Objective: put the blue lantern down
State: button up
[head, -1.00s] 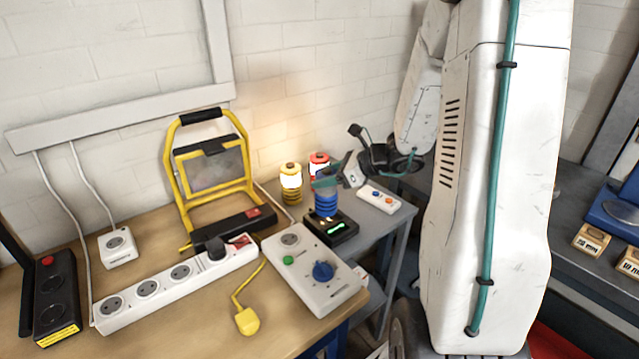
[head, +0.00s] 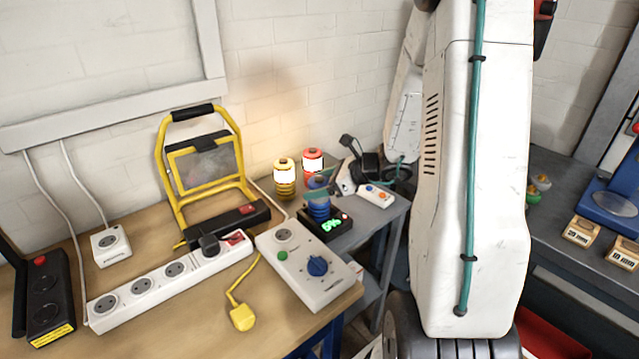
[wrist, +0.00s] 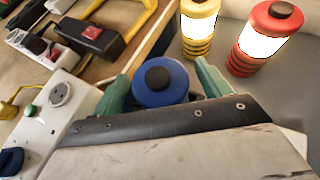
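The blue lantern (head: 319,208) stands upright and unlit on a black box (head: 338,229) with a green lit display, on the grey side table. In the wrist view the lantern's blue top with its dark knob (wrist: 160,83) lies between my gripper's two teal fingers. My gripper (head: 318,194) (wrist: 163,76) is around the lantern. A narrow gap shows between the lantern and the right finger, and the left finger is very close to it, so the fingers look open. The lantern's lower body is hidden in the wrist view.
A lit yellow lantern (head: 285,178) and a lit red lantern (head: 312,165) stand close behind. A white control box (head: 307,268) with a blue knob is in front, left of the black box. A small white switch box (head: 375,195) sits to the right.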

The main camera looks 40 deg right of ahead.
jog(key=shift+r, duration=0.1)
jog(key=shift+d+r, duration=0.1)
jog(key=shift+r, duration=0.2)
jog(key=v, duration=1.2)
jog(key=s+a+r+n+g, duration=0.25)
jog(key=a+n, duration=0.35)
jog(key=a, duration=0.3)
jog(key=s+a+r+n+g, duration=0.2)
jog(key=a+r+n+g, duration=0.2)
jog(key=a+n, duration=0.4)
jog(key=s+a+r+n+g+h, duration=0.1)
jog(key=s+a+r+n+h, duration=0.1)
jog(key=s+n, duration=0.5)
jog(key=s+a+r+n+g+h, duration=0.1)
jog(key=s+a+r+n+h, duration=0.1)
jog(key=s+a+n+h, duration=0.2)
jog(key=s+n+h, duration=0.1)
jog(key=s+n, duration=0.2)
jog(key=shift+s+n, duration=0.2)
jog(key=shift+n, duration=0.2)
jog(key=shift+d, duration=0.1)
